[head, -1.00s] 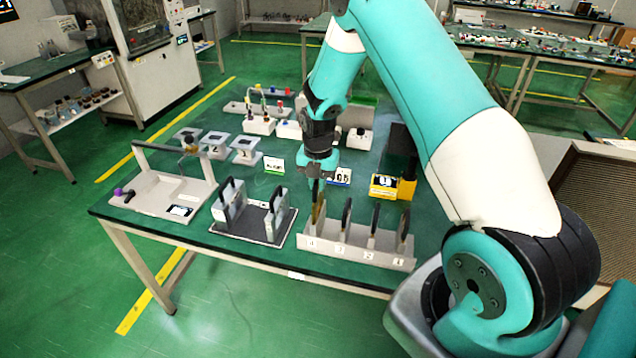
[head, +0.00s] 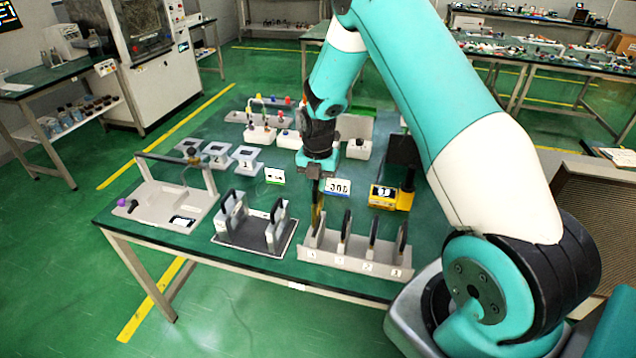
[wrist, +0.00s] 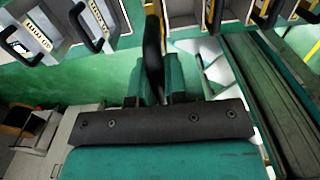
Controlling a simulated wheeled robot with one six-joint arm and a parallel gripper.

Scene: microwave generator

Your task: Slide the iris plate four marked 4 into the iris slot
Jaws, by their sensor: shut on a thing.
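My gripper (head: 316,182) is shut on the dark handle (wrist: 153,48) of an iris plate. This plate (head: 318,208) looks brass-coloured and stands upright at the left end of the light grey rack (head: 350,264). Its lower edge is partly hidden, so I cannot tell whether it is clear of the rack. The rack's number labels are too small to read surely. Left of the rack, a grey fixture (head: 232,222) with two upright blocks and black handles stands on a dark base. The gap between its blocks is open; I cannot tell whether it is the iris slot.
Several other dark-handled plates (head: 373,230) stand in the rack, right of my gripper. A yellow meter (head: 385,197) and a small display (head: 337,187) stand behind it. A grey tray with a tall bar (head: 165,200) is at the left. Green tabletop shows between these things.

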